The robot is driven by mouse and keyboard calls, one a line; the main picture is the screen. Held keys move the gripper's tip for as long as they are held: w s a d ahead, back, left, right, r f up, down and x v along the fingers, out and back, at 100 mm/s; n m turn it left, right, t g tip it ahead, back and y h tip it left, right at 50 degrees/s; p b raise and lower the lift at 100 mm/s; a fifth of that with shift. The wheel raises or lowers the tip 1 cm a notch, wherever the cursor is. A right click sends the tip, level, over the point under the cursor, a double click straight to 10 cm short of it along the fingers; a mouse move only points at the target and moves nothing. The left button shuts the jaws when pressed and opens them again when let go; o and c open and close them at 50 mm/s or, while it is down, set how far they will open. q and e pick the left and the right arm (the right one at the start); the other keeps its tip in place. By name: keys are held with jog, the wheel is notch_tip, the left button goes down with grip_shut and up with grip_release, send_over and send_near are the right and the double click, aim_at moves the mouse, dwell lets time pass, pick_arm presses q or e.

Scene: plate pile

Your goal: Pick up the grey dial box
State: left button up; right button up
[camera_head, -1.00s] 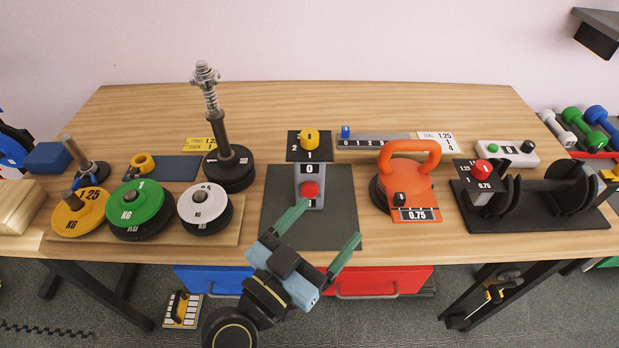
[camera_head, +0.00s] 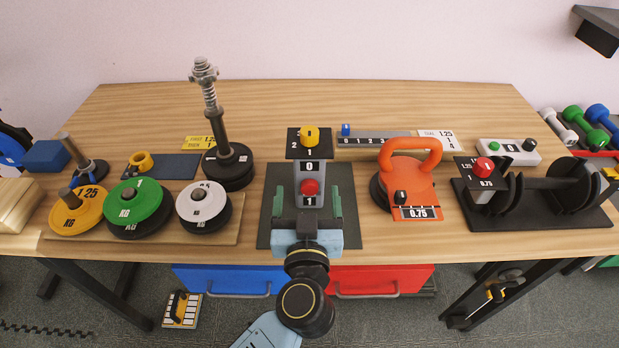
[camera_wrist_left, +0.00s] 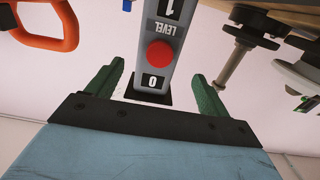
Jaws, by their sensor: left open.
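The grey dial box (camera_head: 309,183) stands upright on a dark mat (camera_head: 344,225) at the table's middle. It has a red button, labels 0 and 1, and a black top plate with a yellow dial (camera_head: 309,136). My left gripper (camera_head: 308,203) is open, with one green finger on each side of the box. In the left wrist view the grey box (camera_wrist_left: 172,30) rises between the fingertips (camera_wrist_left: 158,78), with a visible gap on both sides. I cannot tell how far its lower part reaches between the jaws. My right gripper is not in view.
An orange kettlebell-like box (camera_head: 412,190) stands close on the right. A wooden board (camera_head: 235,225) with weight discs and a dark post (camera_head: 221,135) are on the left. A grey slider strip (camera_head: 375,140) lies behind. The table's back middle is clear.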

aim_at(310, 178)
pick_arm(q)
jog(key=shift+w, duration=1.45)
jog(key=w+b, duration=0.2)
jog(key=w, duration=0.2)
jog(key=shift+w+d, duration=0.15)
jog(key=shift+d, duration=0.05)
jog(key=shift+w, duration=0.4)
jog(key=c, duration=1.4)
jog(key=shift+r, duration=0.1)
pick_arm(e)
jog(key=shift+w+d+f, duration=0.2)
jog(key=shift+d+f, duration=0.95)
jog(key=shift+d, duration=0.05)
